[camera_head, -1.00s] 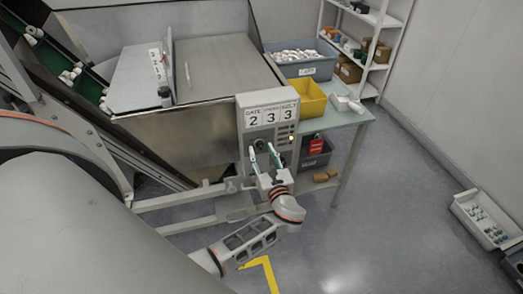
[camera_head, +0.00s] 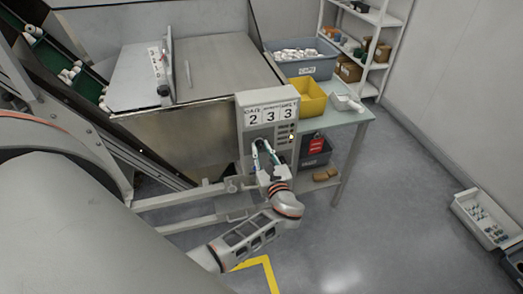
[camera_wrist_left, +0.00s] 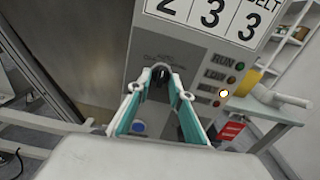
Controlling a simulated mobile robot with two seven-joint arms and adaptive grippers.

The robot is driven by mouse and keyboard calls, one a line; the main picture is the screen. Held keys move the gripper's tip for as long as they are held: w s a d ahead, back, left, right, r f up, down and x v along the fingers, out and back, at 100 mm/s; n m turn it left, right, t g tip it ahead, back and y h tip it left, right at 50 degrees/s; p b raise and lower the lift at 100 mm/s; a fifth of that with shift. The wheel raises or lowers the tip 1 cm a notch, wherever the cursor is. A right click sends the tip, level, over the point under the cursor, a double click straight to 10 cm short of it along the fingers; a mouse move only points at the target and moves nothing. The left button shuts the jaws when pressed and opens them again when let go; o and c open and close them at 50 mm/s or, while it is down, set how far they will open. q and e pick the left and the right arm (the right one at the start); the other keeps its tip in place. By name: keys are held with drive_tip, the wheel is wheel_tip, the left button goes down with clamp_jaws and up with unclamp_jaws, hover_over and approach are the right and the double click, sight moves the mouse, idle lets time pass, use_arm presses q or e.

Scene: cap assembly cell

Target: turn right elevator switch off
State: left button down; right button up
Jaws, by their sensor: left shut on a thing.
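The grey control box (camera_head: 267,107) stands at the middle of the head view and shows the numbers 2, 3, 3. My left gripper (camera_head: 262,143) is at the lower front of this box. In the left wrist view its two teal-sided fingers (camera_wrist_left: 160,72) come together at the tips around a black rotary switch knob (camera_wrist_left: 159,77) and are shut on it. Small lettering beside the knob is partly hidden and too blurred to read. A blue button (camera_wrist_left: 139,126) shows between the fingers, below the knob. My right gripper is not in view.
Indicator lamps run down the box's right side; a yellow-white lamp (camera_wrist_left: 224,93) is lit. A side table (camera_head: 345,118) holds a yellow bin (camera_head: 306,98) and a grey-blue bin (camera_head: 302,68) of white caps.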

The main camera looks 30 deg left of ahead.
use_arm(q)
drive_tip(key=n+b, duration=0.2)
drive_tip(key=n, duration=0.1)
drive_tip(key=shift+f, duration=0.2)
drive_tip(key=n+b, duration=0.1)
drive_tip(key=n, duration=0.1)
drive_tip(key=n+b, duration=0.2)
drive_tip(key=n, duration=0.1)
drive_tip(key=shift+w+d+r+n, duration=0.1)
drive_tip(key=shift+w+r+n, duration=0.05)
drive_tip(key=shift+r+n, duration=0.15)
drive_tip(key=c, duration=2)
unclamp_jaws()
drive_tip(key=shift+o, duration=0.8)
drive_tip(key=v, duration=0.7)
drive_tip(key=shift+d, duration=0.2)
